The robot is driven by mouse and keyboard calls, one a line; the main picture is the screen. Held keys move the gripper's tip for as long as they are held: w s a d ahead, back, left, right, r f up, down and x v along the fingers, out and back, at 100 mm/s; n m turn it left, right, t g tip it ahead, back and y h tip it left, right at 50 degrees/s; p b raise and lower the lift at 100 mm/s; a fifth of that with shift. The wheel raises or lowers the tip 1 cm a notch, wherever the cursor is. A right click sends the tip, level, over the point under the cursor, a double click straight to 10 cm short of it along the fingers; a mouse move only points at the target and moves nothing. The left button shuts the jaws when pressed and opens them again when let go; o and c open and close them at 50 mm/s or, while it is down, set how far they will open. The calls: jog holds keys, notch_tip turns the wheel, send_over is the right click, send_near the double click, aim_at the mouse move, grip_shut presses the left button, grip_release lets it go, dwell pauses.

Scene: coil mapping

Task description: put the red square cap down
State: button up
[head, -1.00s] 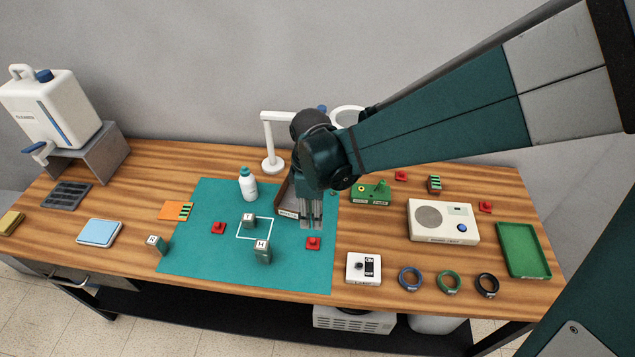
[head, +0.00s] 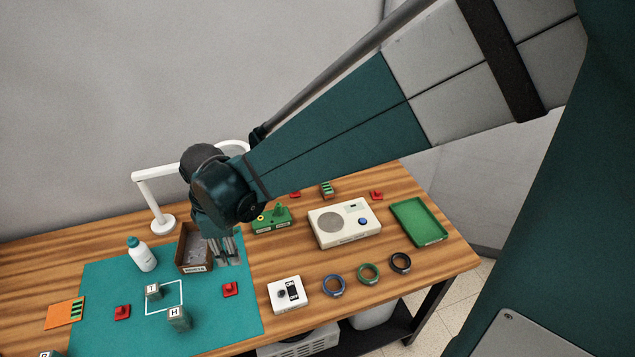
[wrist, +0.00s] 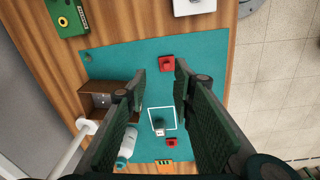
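A red square cap (head: 231,289) sits on the right part of the teal mat (head: 225,318); it also shows in the wrist view (wrist: 167,64). A second red cap (head: 122,312) lies on the mat left of the white outlined square; it shows low in the wrist view (wrist: 171,142). Two more red caps (head: 376,195) (head: 295,194) lie at the back of the table. My gripper (head: 229,258) hangs above the mat, behind the right-hand mat cap. In the wrist view my fingers (wrist: 160,85) are apart with nothing held between them.
A brown open box (head: 194,262) stands just left of my gripper. A bottle (head: 142,254), a T block (head: 153,292) and an H block (head: 178,318) are on the mat. A white switch box (head: 288,294) and rings (head: 334,286) are to the right.

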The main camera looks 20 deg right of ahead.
jog(key=s+d+r+m+t, duration=0.2)
jog(key=s+d+r+m, duration=0.1)
jog(key=d, duration=0.5)
jog(key=s+d+r+m+t, duration=0.2)
jog(key=s+d+r+m, duration=0.2)
jog(key=d, duration=0.5)
jog(key=s+d+r+m+t, duration=0.2)
jog(key=s+d+r+m, duration=0.1)
jog(key=d+r+m, duration=0.4)
jog(key=shift+s+d+r+m, duration=0.15)
jog(key=shift+s+d+m, duration=0.1)
jog(key=shift+d+m, duration=0.85)
jog(key=shift+o, duration=0.5)
jog(key=shift+w+d, duration=0.1)
jog(key=shift+w, duration=0.05)
